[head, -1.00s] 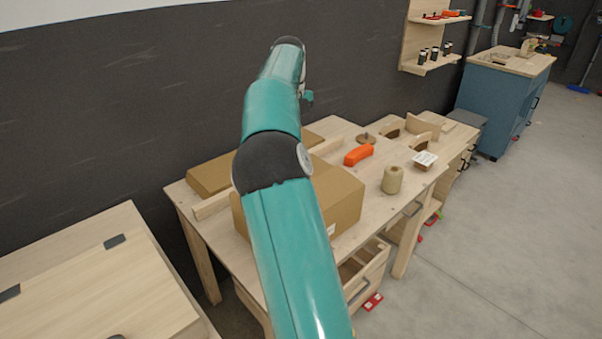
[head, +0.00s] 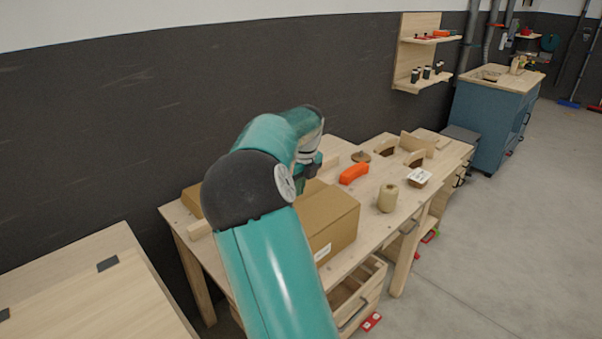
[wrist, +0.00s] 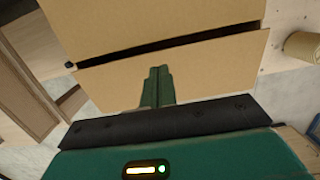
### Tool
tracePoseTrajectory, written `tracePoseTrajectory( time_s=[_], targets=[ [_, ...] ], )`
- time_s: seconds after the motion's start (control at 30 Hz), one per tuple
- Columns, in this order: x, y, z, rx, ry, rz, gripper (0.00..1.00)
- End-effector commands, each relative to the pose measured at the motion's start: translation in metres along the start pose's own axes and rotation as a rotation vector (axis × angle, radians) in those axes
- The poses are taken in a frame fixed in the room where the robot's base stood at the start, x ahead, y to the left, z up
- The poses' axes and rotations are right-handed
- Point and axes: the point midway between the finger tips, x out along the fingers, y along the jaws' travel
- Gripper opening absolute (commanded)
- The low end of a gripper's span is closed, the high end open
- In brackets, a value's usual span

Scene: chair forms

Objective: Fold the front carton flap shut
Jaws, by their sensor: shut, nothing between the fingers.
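The brown carton (head: 328,222) stands on the workbench in the head view, its left part hidden behind my arm. In the wrist view, a cardboard panel that appears to be the front flap (wrist: 218,68) lies beyond a dark slit from the carton's other top panel (wrist: 150,22). The slit shows that the two panels do not meet flush. My gripper (wrist: 160,72) is shut and empty, its green fingers over the flap panel; I cannot tell if they touch it. In the head view my gripper's wrist end is over the carton and its fingertips are hidden.
On the workbench (head: 370,245), an orange tool (head: 354,173), a cylindrical spool (head: 387,198) and a small white-topped box (head: 419,177) stand right of the carton. An open drawer (head: 355,300) is below. Another wooden table (head: 85,290) is at left.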

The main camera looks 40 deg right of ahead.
Motion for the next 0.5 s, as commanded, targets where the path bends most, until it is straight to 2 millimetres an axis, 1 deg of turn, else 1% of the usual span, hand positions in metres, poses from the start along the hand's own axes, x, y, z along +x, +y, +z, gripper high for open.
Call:
tracePoseTrajectory(
  time_s=[0.03, 0.1, 0.2, 0.33, 0.5],
  targets=[
    [0.01, 0.0, 0.0, 0.001, 0.003, 0.0, 0.0],
    [0.022, 0.0, -0.001, 0.001, 0.004, 0.001, 0.0],
    [0.035, 0.0, 0.0, 0.0, 0.002, 0.0, 0.0],
    [0.044, 0.0, 0.0, 0.0, 0.0, -0.001, 0.0],
    [0.046, 0.0, 0.0, 0.001, -0.001, -0.001, 0.0]
  ],
)
